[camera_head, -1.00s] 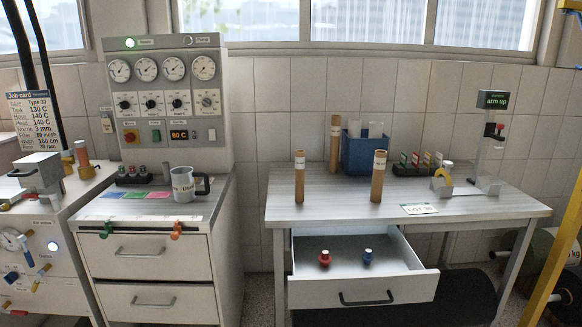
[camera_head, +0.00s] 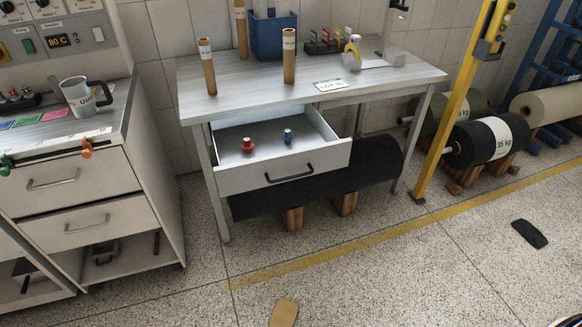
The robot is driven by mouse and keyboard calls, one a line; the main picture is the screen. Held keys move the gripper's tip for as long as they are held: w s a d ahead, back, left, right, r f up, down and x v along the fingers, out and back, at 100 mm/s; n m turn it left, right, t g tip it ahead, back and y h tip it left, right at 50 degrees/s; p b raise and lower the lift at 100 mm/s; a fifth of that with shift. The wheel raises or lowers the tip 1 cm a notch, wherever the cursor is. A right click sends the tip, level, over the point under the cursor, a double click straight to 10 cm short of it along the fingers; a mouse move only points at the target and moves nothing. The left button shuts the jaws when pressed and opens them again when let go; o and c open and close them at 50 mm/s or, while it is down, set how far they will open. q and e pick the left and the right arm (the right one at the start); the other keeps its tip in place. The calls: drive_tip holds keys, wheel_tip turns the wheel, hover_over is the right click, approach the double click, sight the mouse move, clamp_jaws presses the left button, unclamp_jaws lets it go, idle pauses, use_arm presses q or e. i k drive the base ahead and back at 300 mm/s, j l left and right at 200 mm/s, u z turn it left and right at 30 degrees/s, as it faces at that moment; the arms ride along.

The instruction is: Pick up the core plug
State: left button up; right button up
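Two small plug-like pieces lie in the open drawer (camera_head: 318,166) under the worktable: a red one (camera_head: 248,145) on the left and a blue one (camera_head: 288,136) to its right. They stand apart on the drawer's bare floor. I cannot tell for certain which of them the task means. Three brown cardboard tubes stand upright on the table: one at the front left (camera_head: 208,68), one behind (camera_head: 241,30) and one at the front middle (camera_head: 290,56).
A blue bin (camera_head: 273,36) and a lot card (camera_head: 330,86) are on the worktable (camera_head: 400,80). A cabinet with a mug (camera_head: 77,97) stands left. A yellow post (camera_head: 456,110) and rolls (camera_head: 485,140) stand right. The floor in front (camera_head: 350,260) is mostly clear.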

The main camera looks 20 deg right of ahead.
sight(287, 136)
drive_tip(key=i+l, duration=0.35)
drive_tip(key=i, duration=0.2)
drive_tip(key=i+l, duration=0.35)
drive_tip(key=i, duration=0.2)
drive_tip(key=j+u, duration=0.05)
